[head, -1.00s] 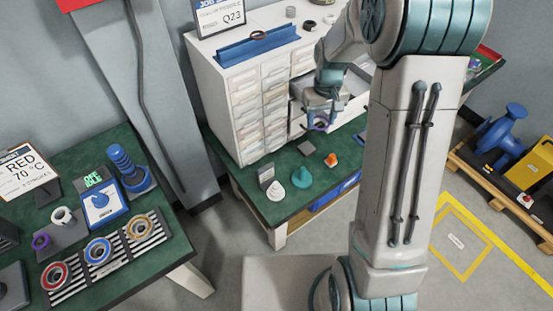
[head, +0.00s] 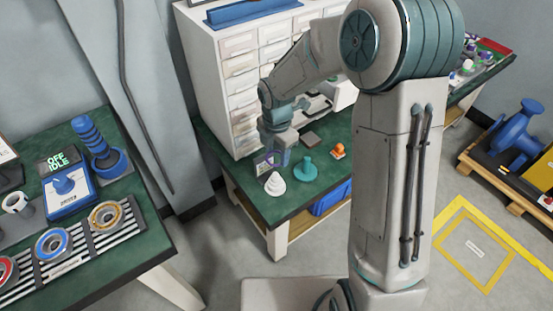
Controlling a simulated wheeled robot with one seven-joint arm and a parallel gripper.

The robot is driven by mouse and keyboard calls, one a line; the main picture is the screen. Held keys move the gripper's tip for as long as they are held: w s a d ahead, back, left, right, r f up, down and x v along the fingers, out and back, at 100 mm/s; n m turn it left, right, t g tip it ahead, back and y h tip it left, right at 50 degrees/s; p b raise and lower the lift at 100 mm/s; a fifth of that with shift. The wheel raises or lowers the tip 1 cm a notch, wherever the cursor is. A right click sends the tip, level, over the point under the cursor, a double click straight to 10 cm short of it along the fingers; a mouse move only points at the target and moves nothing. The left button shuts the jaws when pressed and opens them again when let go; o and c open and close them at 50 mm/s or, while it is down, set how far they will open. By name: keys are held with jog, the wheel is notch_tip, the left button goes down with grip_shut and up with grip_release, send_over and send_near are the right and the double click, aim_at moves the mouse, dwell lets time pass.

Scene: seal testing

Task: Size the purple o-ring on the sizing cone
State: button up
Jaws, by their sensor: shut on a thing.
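My gripper (head: 276,157) is over the green bench in front of the drawer cabinet, shut on the purple o-ring (head: 271,159). The o-ring shows only as a small purple arc at the fingertips, partly hidden by them. A white stepped cone (head: 274,184) stands upright on the bench, just below the gripper in the picture. A teal cone-shaped piece (head: 305,170) with a round base stands to its right. Which one is the sizing cone I cannot tell for certain. The o-ring appears apart from both.
An orange piece (head: 338,151) and a dark flat block (head: 311,138) are on the same bench. The white drawer cabinet (head: 225,85) rises behind. At left, another green bench holds a blue stepped post (head: 92,140) and a striped rack (head: 75,250) of rings.

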aim_at(277, 175)
jog(key=shift+f, duration=0.4)
notch_tip(277, 175, down, 4)
jog(key=b, duration=0.4)
jog(key=shift+r, duration=0.2)
jog(key=shift+p, duration=0.3)
jog(key=shift+f, duration=0.25)
dwell(0.4)
jog(key=shift+f+b, duration=2.1)
jog(key=shift+f, duration=1.15)
jog(key=o, duration=1)
